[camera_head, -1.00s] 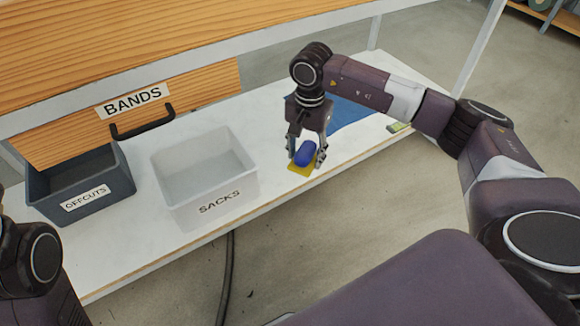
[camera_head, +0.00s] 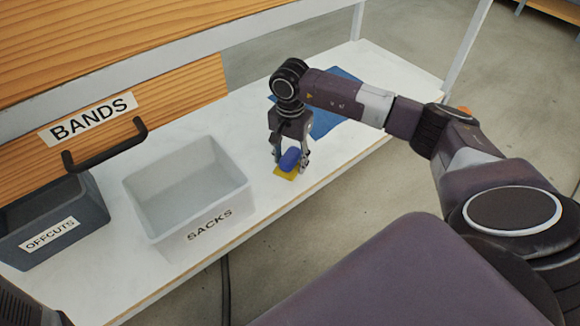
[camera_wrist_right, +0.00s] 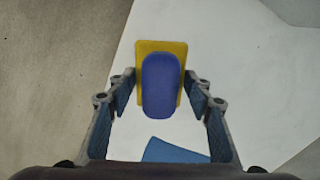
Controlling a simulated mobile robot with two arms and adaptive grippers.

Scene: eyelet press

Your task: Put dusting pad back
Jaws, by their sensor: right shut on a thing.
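The dusting pad appears to be the blue, rounded block (camera_head: 290,159) near the front edge of the white table. In the right wrist view the blue block (camera_wrist_right: 160,84) lies over a flat yellow square (camera_wrist_right: 174,50), which also shows under it in the head view (camera_head: 286,173). I cannot tell whether the yellow square is part of the pad or a marked spot. My right gripper (camera_head: 290,164) points down with its fingers on both sides of the blue block, shut on it. In the right wrist view its fingertips (camera_wrist_right: 161,88) flank the block. My left gripper is out of view.
A light grey SACKS bin (camera_head: 190,235) stands left of the pad, and a dark OFFCUTS bin (camera_head: 52,232) farther left. A wooden BANDS drawer front (camera_head: 190,85) with a black handle is behind them. A blue cloth or mat (camera_head: 325,122) lies behind my gripper.

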